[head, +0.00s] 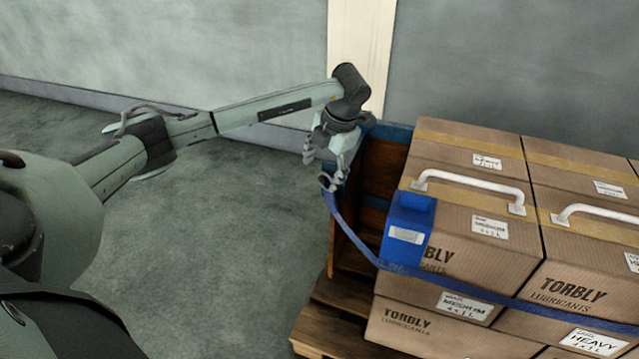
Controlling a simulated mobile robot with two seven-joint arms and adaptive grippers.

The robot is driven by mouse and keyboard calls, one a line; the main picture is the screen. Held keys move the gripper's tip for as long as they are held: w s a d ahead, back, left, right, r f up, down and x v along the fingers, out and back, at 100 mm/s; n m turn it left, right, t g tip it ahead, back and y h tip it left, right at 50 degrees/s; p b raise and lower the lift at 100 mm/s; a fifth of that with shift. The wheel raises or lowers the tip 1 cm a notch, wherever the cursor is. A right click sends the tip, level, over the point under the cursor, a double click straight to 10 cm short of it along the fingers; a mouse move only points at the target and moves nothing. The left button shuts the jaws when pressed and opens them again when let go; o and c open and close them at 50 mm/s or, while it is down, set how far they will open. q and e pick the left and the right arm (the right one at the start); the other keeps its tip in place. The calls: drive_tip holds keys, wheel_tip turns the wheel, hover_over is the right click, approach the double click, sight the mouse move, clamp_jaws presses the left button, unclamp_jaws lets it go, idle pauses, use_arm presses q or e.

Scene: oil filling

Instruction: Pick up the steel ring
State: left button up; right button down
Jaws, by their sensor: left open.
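The steel ring (325,182) is small and dark, at the upper end of a blue strap (352,236), by the left side of the stacked boxes. My left gripper (325,168) points down just above the ring, with its fingers apart. The ring shows just below the fingers, close to the right fingertip. I cannot tell whether they touch. My right gripper is not in this view.
Cardboard boxes (470,215) with white handles are stacked on a wooden pallet (325,325). A wooden and blue frame (375,180) stands behind the ring. The floor at left is clear.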

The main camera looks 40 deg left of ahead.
sight(329, 193)
use_arm(q)
drive_tip(key=x, duration=0.6)
drive_tip(key=shift+w+d+f, duration=0.15)
drive_tip(key=shift+w+d, duration=0.1)
drive_tip(key=shift+w, duration=0.05)
drive_tip(key=shift+c, duration=0.6)
drive_tip(key=c, duration=1.2)
